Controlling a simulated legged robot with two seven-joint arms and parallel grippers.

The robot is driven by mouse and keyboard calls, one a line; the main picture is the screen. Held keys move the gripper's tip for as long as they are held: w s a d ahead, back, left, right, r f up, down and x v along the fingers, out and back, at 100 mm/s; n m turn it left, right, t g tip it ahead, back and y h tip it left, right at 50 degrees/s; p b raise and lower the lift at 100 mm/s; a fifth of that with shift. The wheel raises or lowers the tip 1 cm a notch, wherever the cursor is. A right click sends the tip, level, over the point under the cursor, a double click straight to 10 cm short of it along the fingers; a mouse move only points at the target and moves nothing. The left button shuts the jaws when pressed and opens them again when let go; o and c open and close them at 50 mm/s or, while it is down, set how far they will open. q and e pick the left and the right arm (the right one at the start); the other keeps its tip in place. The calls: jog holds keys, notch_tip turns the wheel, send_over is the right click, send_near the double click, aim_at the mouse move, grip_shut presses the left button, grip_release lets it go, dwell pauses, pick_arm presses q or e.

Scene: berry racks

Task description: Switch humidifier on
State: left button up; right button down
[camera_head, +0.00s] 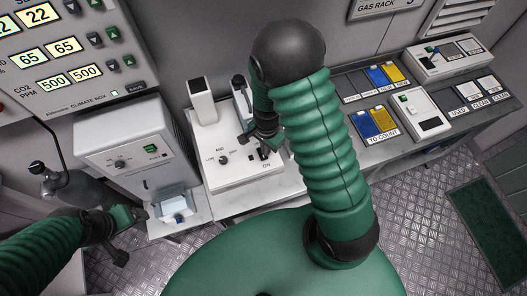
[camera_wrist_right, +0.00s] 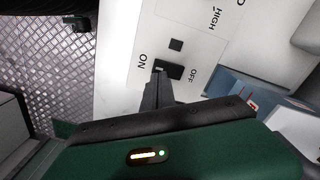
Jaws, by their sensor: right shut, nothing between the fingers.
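The humidifier, a white unit (camera_head: 222,165) with a LOW-to-HIGH knob and an ON label, stands on the bench in the head view. Its white panel (camera_wrist_right: 125,70) fills much of the wrist view. A black rocker switch (camera_wrist_right: 170,68) lies between the ON and OFF labels. My right gripper (camera_head: 262,150) is over the front right of the panel. In the wrist view its shut, empty fingers (camera_wrist_right: 158,86) are right at the switch and overlap its ON-side edge; contact is unclear. My left gripper (camera_head: 132,216) is at lower left, its jaws too small to read.
A grey box (camera_head: 125,135) with a knob and green switch stands left of the humidifier. Labelled trays (camera_head: 378,122) and a small white device (camera_head: 418,110) lie to the right. A climate panel (camera_head: 65,50) hangs at upper left.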

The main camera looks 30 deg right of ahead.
aim_at(263, 157)
jog(key=shift+d, duration=0.2)
jog(key=shift+a+r, duration=0.2)
jog(key=shift+a, duration=1.15)
jog(key=shift+d+f, duration=0.25)
jog(key=shift+d, duration=0.35)
jog(key=shift+d+f, duration=0.3)
jog(key=shift+d, duration=0.15)
jog(key=shift+a+f+b, duration=0.1)
jog(key=shift+a+b, duration=0.4)
jog(key=shift+a, duration=0.3)
jog(key=shift+d+f, duration=0.3)
jog(key=shift+d, duration=0.2)
jog(key=shift+r, duration=0.1)
jog(key=r+p, duration=0.4)
jog(key=r, duration=0.1)
jog(key=shift+a+p, duration=0.3)
jog(key=shift+p, duration=0.05)
jog(key=shift+d+r+p, duration=0.25)
jog(key=shift+r+p, duration=0.8)
jog(key=shift+p, duration=0.05)
pick_arm(q)
jog(key=v, duration=0.2)
jog(key=w+v, duration=0.1)
jog(key=v, duration=0.2)
jog(key=shift+a+r, duration=0.2)
jog(key=shift+r, duration=0.25)
pick_arm(e)
jog(key=shift+f, duration=0.1)
